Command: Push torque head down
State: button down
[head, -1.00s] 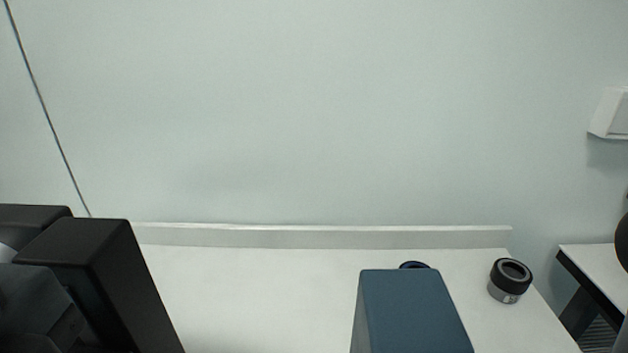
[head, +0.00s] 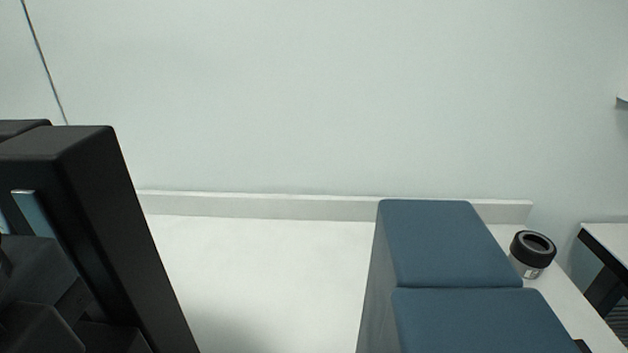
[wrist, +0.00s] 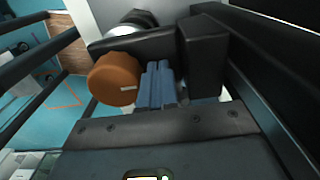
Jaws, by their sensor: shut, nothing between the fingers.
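In the wrist view, my gripper (wrist: 157,72) shows as blue-grey fingers close together, with nothing seen between them. An orange round knob (wrist: 113,79) with a pale mark is just left of the fingers; I cannot tell if they touch. A black bar and block (wrist: 204,50) stand behind and right of the fingers. A large black upright body (head: 85,200) fills the left of the head view. I cannot tell for sure which part is the torque head. The fingers cannot be made out in the head view.
Blue blocks (head: 450,240) rise at the lower right of the head view, over a white table (head: 270,265) with a low back ledge. A black-and-silver cylinder (head: 532,252) stands at the table's right. Another table (head: 607,240) is at the far right. The table's middle is bare.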

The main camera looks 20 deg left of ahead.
jog(key=shift+f+b, duration=2.45)
jog(key=shift+f, duration=0.3)
